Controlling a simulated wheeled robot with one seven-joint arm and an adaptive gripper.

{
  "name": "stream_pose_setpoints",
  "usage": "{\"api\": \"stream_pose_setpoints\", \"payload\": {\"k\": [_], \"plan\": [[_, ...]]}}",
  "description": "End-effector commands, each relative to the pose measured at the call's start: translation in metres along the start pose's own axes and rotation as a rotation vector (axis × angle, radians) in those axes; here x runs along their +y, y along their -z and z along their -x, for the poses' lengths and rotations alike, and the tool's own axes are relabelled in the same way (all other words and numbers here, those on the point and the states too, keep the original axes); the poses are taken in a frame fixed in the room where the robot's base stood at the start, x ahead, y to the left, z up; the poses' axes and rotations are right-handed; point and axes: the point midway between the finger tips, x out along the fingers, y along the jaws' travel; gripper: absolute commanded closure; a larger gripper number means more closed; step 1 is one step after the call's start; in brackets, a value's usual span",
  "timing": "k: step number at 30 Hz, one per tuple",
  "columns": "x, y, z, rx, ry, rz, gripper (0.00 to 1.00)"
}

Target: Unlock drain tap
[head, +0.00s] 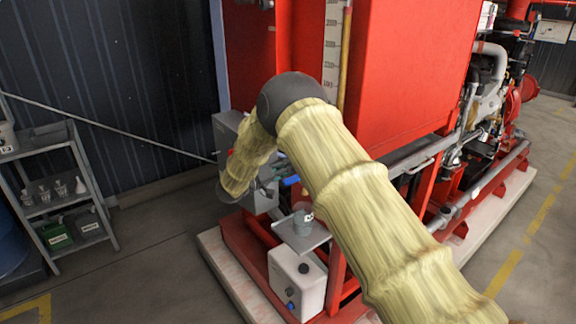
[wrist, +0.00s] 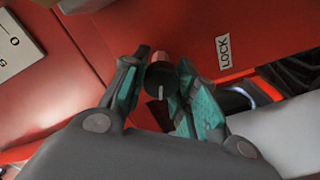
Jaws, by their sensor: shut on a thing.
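In the wrist view my gripper (wrist: 163,64) has its two teal-padded fingers on either side of a small dark round knob (wrist: 159,79) with a pale line on its face. It is shut on this knob. The knob sits at a red panel, and a white LOCK label (wrist: 224,52) is to its right. In the head view my sleeved arm bends down in front of the red frame, and the gripper and knob are hidden. A blue handle (head: 290,181) shows beside the arm; I cannot tell whether it belongs to the drain tap.
A grey box (head: 227,128) stands behind the arm. A small cup (head: 302,222) rests on a ledge above a white container (head: 297,284). A grey shelf rack (head: 62,205) with cups and boxes is at left. The floor between rack and pump skid is clear.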

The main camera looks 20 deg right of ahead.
Motion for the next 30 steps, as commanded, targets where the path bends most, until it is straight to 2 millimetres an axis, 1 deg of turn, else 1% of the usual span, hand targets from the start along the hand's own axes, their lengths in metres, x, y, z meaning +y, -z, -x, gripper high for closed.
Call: {"api": "stream_pose_setpoints", "payload": {"k": [6,15,21,30], "plan": [[-0.0002,0.0010,0.0012,0.001,0.002,0.201,0.95],[-0.0013,0.0008,0.0013,0.002,0.001,0.432,0.95],[-0.0022,0.0002,0.0013,0.002,0.001,0.533,0.95],[-0.0028,-0.0003,0.0011,0.002,0.001,0.598,0.95]]}}
